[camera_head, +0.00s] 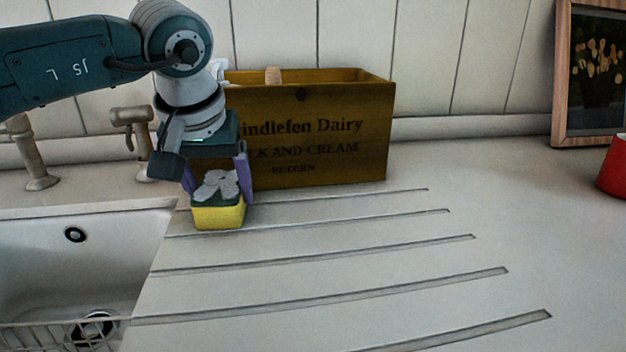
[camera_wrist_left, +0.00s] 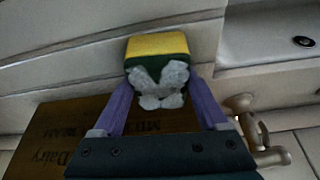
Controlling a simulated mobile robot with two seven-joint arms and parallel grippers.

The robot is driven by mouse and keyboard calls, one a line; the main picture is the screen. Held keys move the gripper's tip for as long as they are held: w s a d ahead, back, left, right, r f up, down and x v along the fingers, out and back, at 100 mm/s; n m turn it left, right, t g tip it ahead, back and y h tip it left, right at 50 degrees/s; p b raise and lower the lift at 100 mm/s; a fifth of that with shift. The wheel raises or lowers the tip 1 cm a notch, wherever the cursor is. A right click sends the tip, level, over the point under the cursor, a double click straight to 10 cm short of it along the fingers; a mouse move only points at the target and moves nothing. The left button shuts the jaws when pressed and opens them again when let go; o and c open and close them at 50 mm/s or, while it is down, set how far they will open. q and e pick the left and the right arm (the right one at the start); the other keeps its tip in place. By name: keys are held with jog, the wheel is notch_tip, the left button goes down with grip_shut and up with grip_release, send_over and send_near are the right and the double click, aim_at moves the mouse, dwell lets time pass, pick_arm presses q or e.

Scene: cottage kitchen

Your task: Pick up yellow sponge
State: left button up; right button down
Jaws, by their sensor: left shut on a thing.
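The yellow sponge (camera_head: 218,217) has a dark green upper layer with pale grey, crumpled-looking patches on it. It is at the drainboard beside the sink's right edge, in front of the wooden crate. My left gripper (camera_head: 217,188) points down from above, its two purple fingers on either side of the sponge, shut on it. In the left wrist view the sponge (camera_wrist_left: 157,45) shows between and beyond the fingertips (camera_wrist_left: 162,86). I cannot tell whether the sponge's underside touches the drainboard. My right gripper is not in view.
A wooden dairy crate (camera_head: 345,130) stands close behind the gripper against the panelled wall. The sink (camera_head: 60,250) is at left, with taps (camera_head: 35,160) behind it. A red object (camera_head: 614,168) and a framed picture (camera_head: 562,75) are at right. The grooved drainboard's middle is clear.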

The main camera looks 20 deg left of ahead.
aim_at(219, 187)
pick_arm(q)
jog(key=shift+s+r, duration=0.15)
jog(key=shift+r, duration=0.25)
notch_tip(219, 187, up, 6)
jog(key=shift+r, duration=0.1)
jog(key=s+d, duration=0.5)
jog(key=s, duration=0.3)
jog(key=s+d+b, duration=0.1)
jog(key=s+d, duration=0.4)
jog(key=s, duration=0.3)
jog(key=shift+s+d+b, duration=0.2)
jog(key=shift+s+b, duration=0.1)
jog(key=shift+s, duration=0.1)
jog(key=shift+r, duration=0.1)
